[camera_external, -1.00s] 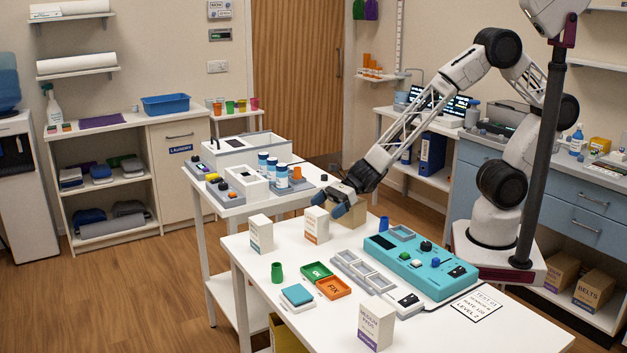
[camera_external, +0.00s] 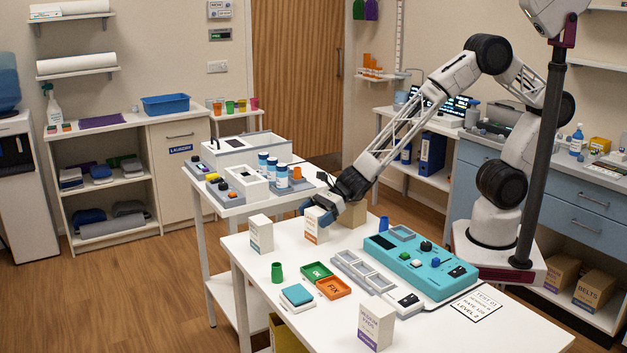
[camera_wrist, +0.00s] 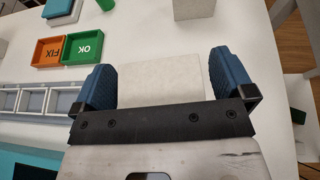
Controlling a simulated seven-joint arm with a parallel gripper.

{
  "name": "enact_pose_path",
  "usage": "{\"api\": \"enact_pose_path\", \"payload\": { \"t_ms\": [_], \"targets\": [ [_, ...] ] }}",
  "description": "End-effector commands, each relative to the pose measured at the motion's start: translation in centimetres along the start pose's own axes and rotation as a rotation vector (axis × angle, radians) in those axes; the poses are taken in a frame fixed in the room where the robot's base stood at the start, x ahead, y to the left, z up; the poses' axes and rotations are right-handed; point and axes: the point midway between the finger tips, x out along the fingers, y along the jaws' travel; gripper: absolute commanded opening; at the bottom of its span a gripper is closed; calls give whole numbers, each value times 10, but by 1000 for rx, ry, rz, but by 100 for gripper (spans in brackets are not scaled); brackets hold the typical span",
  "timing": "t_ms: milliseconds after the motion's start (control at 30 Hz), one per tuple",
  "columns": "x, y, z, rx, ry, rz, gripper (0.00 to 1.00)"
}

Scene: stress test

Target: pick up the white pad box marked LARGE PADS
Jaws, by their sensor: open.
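Three white boxes with printed labels stand on the white table: one (camera_external: 261,234) at the left, one with an orange label band (camera_external: 315,231) to its right, and one with a purple band (camera_external: 375,327) at the front. The lettering is too small to tell surely which reads LARGE PADS. My gripper (camera_external: 322,209) is open at the top of the orange-banded box. In the wrist view, my blue fingers (camera_wrist: 165,82) are on either side of a white box top (camera_wrist: 160,76), with a gap visible beside it. Another white box (camera_wrist: 193,8) shows beyond.
A green OK tray (camera_external: 316,271) and orange FIX tray (camera_external: 333,288) lie in front. A grey tray row (camera_external: 362,272) and teal device (camera_external: 420,266) lie to the right. A tan box (camera_external: 350,218) stands close behind the gripper. A green cup (camera_external: 277,272) stands nearby.

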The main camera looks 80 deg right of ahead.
Motion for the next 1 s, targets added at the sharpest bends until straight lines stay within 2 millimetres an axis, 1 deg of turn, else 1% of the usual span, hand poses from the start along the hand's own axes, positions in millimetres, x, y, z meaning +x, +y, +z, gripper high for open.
{"api": "enact_pose_path", "payload": {
  "t_ms": [267, 367, 600, 867, 1000],
  "targets": [
    [0, 0, 0, 0, 0, 0, 100],
    [0, 0, 0, 0, 0, 0, 86],
    [0, 0, 0, 0, 0, 0, 49],
    [0, 0, 1, 0, -1, 0, 48],
    [-2, 0, 6, 0, -1, 0, 48]
  ]
}}
